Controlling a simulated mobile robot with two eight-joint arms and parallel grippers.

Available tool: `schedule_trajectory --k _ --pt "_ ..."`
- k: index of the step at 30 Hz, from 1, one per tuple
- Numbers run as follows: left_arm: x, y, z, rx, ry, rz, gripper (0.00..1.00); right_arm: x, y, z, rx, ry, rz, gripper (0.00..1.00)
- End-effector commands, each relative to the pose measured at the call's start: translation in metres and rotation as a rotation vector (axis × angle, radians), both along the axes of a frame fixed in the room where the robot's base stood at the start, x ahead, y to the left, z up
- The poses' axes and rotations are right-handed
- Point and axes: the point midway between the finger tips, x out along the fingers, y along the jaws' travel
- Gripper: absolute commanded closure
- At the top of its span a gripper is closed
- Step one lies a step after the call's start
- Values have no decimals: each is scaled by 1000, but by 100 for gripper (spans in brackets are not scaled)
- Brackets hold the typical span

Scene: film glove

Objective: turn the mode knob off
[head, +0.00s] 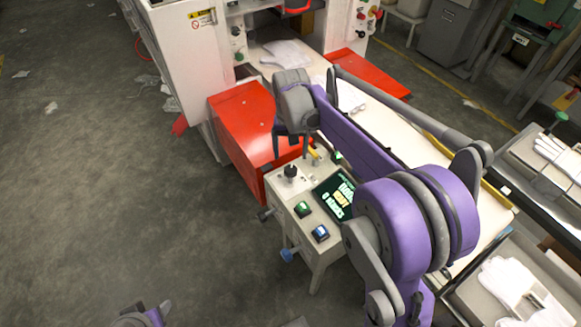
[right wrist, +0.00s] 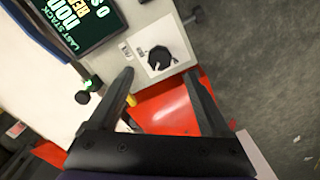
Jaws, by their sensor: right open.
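The mode knob (head: 291,171) is a black knob on the pale control panel (head: 283,188), beside a dark screen (head: 336,195). In the right wrist view the knob (right wrist: 158,59) sits on a white square plate, with its pointer direction too small to read surely. My right gripper (head: 291,153) is above the panel, pointing down near the knob. In the right wrist view its fingers (right wrist: 158,76) are spread wide and empty, with the knob just beyond the space between the tips. My left gripper (head: 150,312) is cut off at the bottom edge.
A green button (head: 303,209) and a blue button (head: 320,233) sit on the panel's near side. A red cover (head: 243,128) stands just behind the panel. A small yellow part (right wrist: 131,100) shows near one right finger. The floor at left is largely clear.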

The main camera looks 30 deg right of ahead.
Motion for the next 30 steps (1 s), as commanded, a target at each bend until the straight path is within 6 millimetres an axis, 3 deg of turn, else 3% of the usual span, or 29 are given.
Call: schedule_trajectory --k 3,10,15,23,25,30 --pt "-1 0 -3 0 1 0 50 0 0 -25 0 0 1 18" --pt "-1 0 -5 0 2 0 50 0 0 -61 0 -1 1 18" --pt "-1 0 -6 0 2 0 50 0 0 -72 0 -1 1 18" --pt "-1 0 -6 0 2 0 50 0 0 -74 0 -1 1 18" --pt "-1 0 -6 0 2 0 50 0 0 -74 0 -1 1 25" --pt "-1 0 -6 0 2 0 50 0 0 -74 0 -1 1 56"
